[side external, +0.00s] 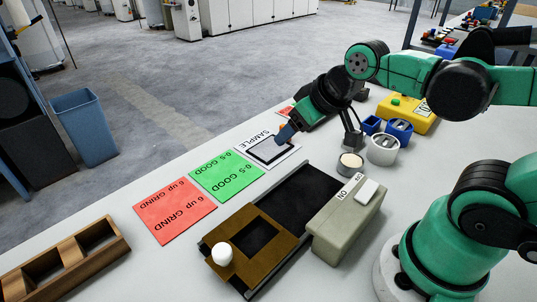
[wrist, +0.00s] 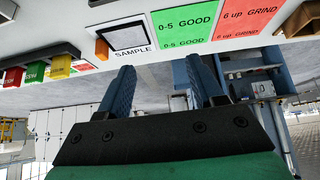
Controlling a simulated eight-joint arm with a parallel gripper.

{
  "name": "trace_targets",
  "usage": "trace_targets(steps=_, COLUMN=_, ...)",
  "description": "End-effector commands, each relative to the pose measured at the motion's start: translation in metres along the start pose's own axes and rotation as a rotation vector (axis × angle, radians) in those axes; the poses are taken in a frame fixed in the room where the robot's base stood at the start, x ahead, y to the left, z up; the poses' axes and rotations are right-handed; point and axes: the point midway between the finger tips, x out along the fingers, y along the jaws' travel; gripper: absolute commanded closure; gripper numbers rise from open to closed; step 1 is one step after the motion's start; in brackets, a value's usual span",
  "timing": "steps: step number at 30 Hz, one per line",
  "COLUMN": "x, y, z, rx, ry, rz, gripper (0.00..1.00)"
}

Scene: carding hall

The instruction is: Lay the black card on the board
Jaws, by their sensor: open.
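The white SAMPLE sheet (side external: 250,151) carries a pale grey square with a dark edge (side external: 266,152); I cannot tell whether this is a covered black card. The sheet also shows in the wrist view (wrist: 150,37). The board (side external: 262,287) is a long, dark-railed bed with a black surface (side external: 302,190); whether that surface is a separate card is unclear. A brown windowed plate (side external: 268,217) with a white knob lies across its near end. My gripper (side external: 286,135) is open and empty, above the sheet's far right edge; its blue fingers show in the wrist view (wrist: 156,75).
Green GOOD (side external: 226,176) and red GRIND (side external: 174,208) sheets lie left of the board. A grey switch box (side external: 347,222) stands beside it. A wooden tray (side external: 62,262) sits front left.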

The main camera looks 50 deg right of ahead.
Motion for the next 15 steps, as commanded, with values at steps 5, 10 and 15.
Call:
trace_targets(steps=5, x=0.018, y=0.029, z=-0.031, rx=0.005, ry=-0.061, rz=0.019, gripper=0.39)
trace_targets(steps=10, x=0.052, y=0.067, z=-0.053, rx=0.005, ry=-0.124, rz=0.022, gripper=0.39)
trace_targets(steps=15, x=0.091, y=0.107, z=-0.059, rx=0.005, ry=-0.173, rz=0.011, gripper=0.39)
